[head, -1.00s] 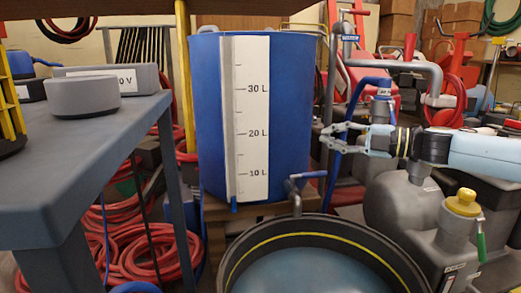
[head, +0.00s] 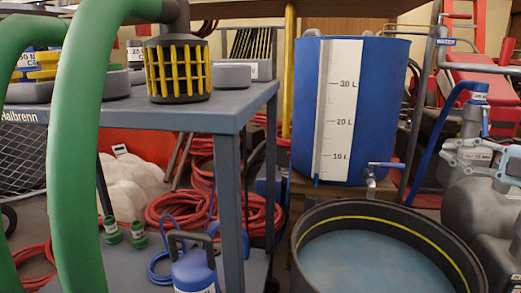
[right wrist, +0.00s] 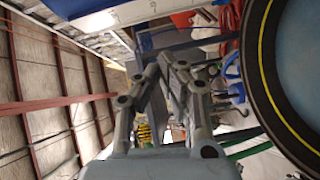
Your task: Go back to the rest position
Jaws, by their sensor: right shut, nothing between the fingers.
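My right gripper (head: 446,154) shows at the right edge of the head view, its fingers pointing left. It is shut and empty, in front of a grey pump body (head: 474,205). In the right wrist view its fingers (right wrist: 168,62) come together with nothing between them. The rest of the right arm is cut off by the head view's edge. My left gripper is not in view.
A blue tank (head: 385,110) with a litre scale stands behind a round black tub (head: 303,235) of water. A grey bench (head: 150,112) on the left holds a yellow-black strainer (head: 178,72). A thick green hose (head: 70,150) crosses the left front. Red hoses (head: 190,205) lie coiled beneath.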

